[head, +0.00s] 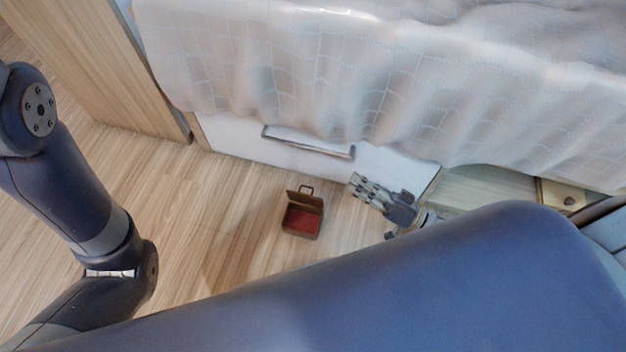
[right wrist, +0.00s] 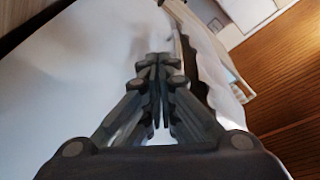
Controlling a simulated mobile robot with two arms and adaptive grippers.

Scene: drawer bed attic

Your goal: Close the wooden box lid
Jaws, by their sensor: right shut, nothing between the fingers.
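The wooden box (head: 301,221) sits on the floor in front of the bed drawer in the head view. Its lid (head: 305,198) stands open at the back, with a handle on top, and the red inside shows. My right gripper (head: 356,186) is to the right of the box, apart from it, near the drawer front. In the right wrist view its fingers (right wrist: 158,115) are together with nothing between them. The box does not show clearly in the right wrist view. My left arm is at the left of the head view; its gripper is out of sight.
The white drawer front (head: 240,146) with a long metal handle (head: 308,142) is behind the box. A bed with a pale blanket (head: 330,75) overhangs it. A wooden panel (head: 100,55) stands at the upper left. The wood floor (head: 190,200) left of the box is clear.

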